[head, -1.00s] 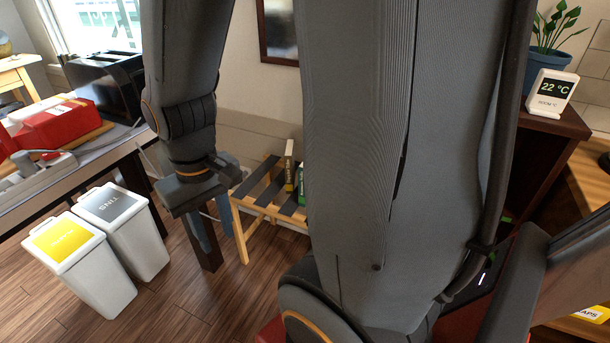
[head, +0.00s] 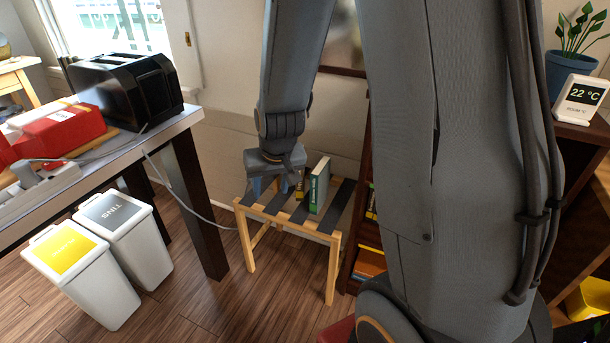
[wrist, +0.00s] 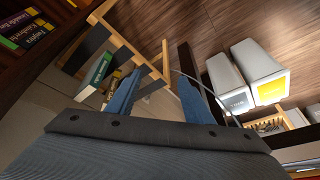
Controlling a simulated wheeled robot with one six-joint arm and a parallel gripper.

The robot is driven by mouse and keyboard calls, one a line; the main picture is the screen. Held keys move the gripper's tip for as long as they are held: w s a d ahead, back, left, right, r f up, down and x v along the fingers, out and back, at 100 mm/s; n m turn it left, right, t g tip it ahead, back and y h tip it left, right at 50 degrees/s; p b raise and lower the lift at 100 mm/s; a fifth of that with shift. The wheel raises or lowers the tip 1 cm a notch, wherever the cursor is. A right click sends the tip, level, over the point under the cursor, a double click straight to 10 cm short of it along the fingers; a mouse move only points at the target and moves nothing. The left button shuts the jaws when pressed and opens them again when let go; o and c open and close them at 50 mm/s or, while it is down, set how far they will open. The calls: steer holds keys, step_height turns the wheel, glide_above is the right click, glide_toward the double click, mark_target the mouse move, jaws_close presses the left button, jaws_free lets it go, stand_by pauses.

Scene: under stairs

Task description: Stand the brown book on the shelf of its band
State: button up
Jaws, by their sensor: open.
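A thin dark, brownish book (head: 301,186) with yellowish marks stands on the slatted wooden rack (head: 334,241), left of a green book (head: 319,187). It is probably the brown book, though my gripper partly covers it. My gripper (head: 266,187) is open over the rack's left part, close beside that book, with nothing visible between its fingers. In the wrist view, the left finger overlaps the brownish book (wrist: 115,77), and the green book (wrist: 97,72) is farther left. The dark wooden bookcase (head: 352,262) stands right of the rack, mostly hidden behind my arm.
Bookcase books (wrist: 22,33) show at upper left in the wrist view. Two white bins (head: 138,240) stand at left, beside a table carrying a black toaster (head: 125,90). A cable hangs from the table toward the rack. Wooden floor is clear before the rack.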

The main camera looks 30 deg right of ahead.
steer(key=w+d+f+m+t+h, duration=0.1)
steer(key=w+d+f+t+h, duration=0.1)
steer(key=w+d+f, duration=0.2)
steer(key=w+d+f+m+t+h, duration=0.1)
steer(key=w+d+f, duration=0.4)
steer(key=w+d, duration=0.5)
steer(key=w+d+f+m+t+h, duration=0.2)
steer(key=w+d, duration=0.5)
steer(key=w, duration=0.5)
steer(key=shift+f+t+h+b, duration=0.3)
steer(key=shift+f+t+h, duration=0.4)
steer(key=shift+f+t, duration=0.8)
steer(key=shift+a+f+g, duration=0.1)
steer(key=shift+f+g, duration=0.1)
steer(key=shift+g, duration=0.1)
steer(key=shift+w, duration=0.1)
jaws_close()
